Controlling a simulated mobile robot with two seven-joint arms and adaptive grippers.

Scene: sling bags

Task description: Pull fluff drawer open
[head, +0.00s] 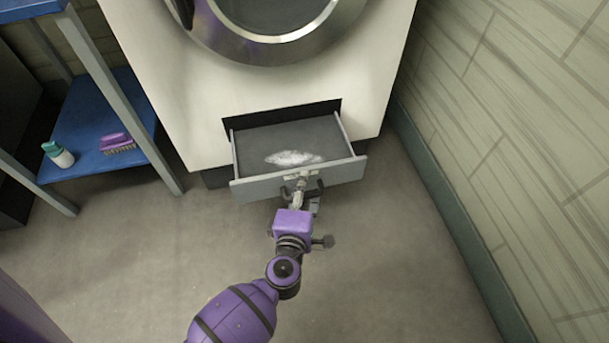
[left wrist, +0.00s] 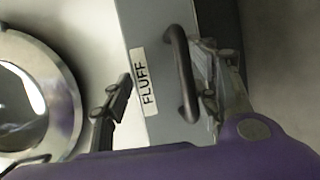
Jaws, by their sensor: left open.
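The fluff drawer (head: 262,186) is a grey drawer at the bottom of the white machine, and it stands pulled out. Its dark handle (left wrist: 181,75) and a white FLUFF label (left wrist: 144,82) show on its front in the left wrist view. A patch of white fluff (head: 294,158) lies inside the drawer. My left gripper (head: 300,183) is at the drawer front in the head view. In the left wrist view the fingers are open, one on each side of the handle; whether either touches it I cannot tell. My right gripper is out of view.
The white machine (head: 190,100) with a round door (head: 275,45) stands above the drawer. A blue shelf (head: 85,125) at left holds a purple brush (head: 117,143) and a white bottle (head: 58,154). A brick wall (head: 520,130) is at right. The floor in front is clear.

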